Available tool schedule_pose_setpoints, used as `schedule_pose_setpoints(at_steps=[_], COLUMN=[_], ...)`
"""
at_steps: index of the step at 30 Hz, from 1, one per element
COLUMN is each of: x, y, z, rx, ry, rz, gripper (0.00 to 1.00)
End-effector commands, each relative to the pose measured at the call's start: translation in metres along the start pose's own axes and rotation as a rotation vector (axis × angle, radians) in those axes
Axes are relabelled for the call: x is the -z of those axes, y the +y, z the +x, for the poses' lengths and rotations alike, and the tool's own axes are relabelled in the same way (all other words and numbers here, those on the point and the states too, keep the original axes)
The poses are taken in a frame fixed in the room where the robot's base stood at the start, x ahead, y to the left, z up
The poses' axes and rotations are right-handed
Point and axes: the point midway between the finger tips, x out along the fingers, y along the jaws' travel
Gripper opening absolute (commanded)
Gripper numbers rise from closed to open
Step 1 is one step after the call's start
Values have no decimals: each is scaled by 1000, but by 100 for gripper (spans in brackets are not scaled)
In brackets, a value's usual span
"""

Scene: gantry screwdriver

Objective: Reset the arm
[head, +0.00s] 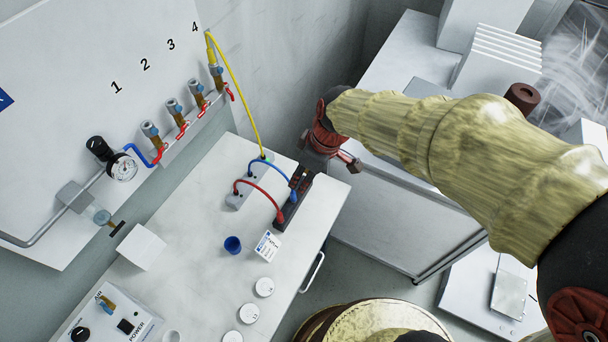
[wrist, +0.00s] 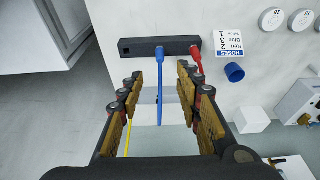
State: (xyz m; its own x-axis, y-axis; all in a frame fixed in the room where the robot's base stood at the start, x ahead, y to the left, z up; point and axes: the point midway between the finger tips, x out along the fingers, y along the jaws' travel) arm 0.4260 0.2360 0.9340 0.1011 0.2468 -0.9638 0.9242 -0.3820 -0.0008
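My gripper (wrist: 158,92) is open in the wrist view, its two brown-padded fingers apart with nothing clamped between them. In the head view my gripper (head: 323,166) hangs above the right edge of the white bench, near the black strip (head: 292,202). The black strip also shows ahead of the fingers in the wrist view (wrist: 150,46). A blue hose (wrist: 160,90) runs from it through the gap in view between the fingers; I cannot tell its depth. A red hose (head: 262,187) also plugs into the strip. The white block (head: 240,197) is partly hidden by the fingers in the wrist view.
A yellow hose (head: 232,90) rises from the block to the valve under number 4. Beside the strip are a hose card (head: 267,246), a blue cup (head: 232,245) and several white discs (head: 264,287). A valve panel (head: 90,60) stands left; a grey cabinet (head: 400,215) stands right.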

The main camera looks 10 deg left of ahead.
Motion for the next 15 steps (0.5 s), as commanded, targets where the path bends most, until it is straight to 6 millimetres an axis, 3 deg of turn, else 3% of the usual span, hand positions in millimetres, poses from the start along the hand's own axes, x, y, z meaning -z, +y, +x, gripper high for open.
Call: schedule_pose_setpoints(at_steps=[10, 15], x=[0, -6], y=[0, -4], z=[0, 2], rx=[0, 10], ry=[0, -20], rz=[11, 143], gripper=[35, 35])
